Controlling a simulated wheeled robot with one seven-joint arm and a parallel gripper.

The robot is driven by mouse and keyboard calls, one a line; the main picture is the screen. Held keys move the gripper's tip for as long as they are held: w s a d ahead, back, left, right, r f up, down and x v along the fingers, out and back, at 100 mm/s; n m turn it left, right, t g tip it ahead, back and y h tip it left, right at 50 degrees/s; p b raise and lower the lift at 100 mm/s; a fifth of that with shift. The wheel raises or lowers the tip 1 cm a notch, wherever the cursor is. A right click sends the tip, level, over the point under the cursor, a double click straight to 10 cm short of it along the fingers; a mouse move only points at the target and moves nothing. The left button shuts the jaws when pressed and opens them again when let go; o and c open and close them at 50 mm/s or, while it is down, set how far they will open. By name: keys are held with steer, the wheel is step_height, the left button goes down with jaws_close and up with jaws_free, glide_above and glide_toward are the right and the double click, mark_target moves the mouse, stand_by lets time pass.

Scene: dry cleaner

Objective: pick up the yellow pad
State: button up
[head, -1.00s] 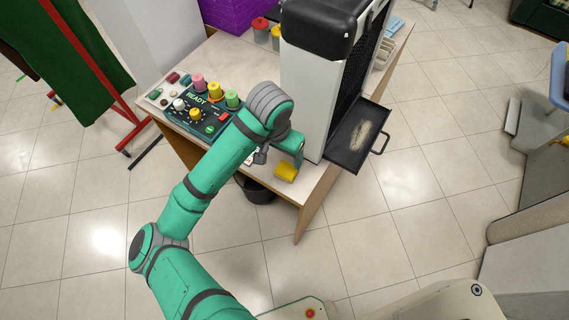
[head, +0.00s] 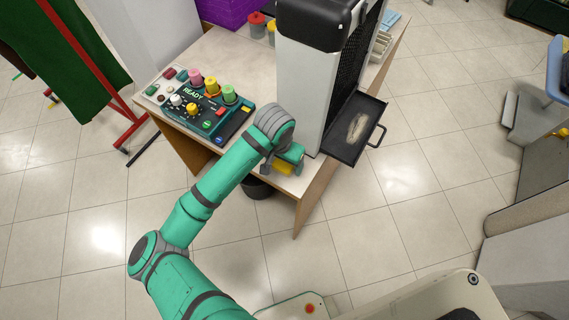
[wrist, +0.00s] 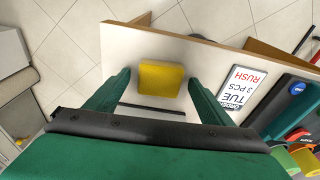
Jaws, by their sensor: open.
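The yellow pad (wrist: 161,78) lies on the table (wrist: 210,65) near its front edge. In the head view the pad (head: 283,169) shows only in part beneath my gripper (head: 284,163). In the wrist view my gripper (wrist: 158,92) is open, with one green finger on each side of the pad and a gap on both sides. I cannot tell how high the fingertips are above the tabletop.
The control panel (head: 206,112) with colored spools stands left of my gripper. The tall white machine (head: 303,90) stands close on the right, its black tray (head: 354,128) pulled out. A RUSH card (wrist: 241,86) lies beside the pad.

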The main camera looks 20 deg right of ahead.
mark_target(284, 164)
steer(key=c, duration=1.1)
steer(key=shift+r, duration=0.15)
steer(key=shift+r, duration=0.25)
step_height(284, 164, up, 2)
steer(key=shift+r, duration=0.2)
steer(key=s+r, duration=0.3)
steer(key=s, duration=0.1)
steer(key=s+d+r, duration=0.1)
steer(key=s+r, duration=0.2)
steer(key=s, duration=0.2)
steer(key=s+d+r, duration=0.1)
steer(key=s+r, duration=0.3)
steer(key=s, duration=0.1)
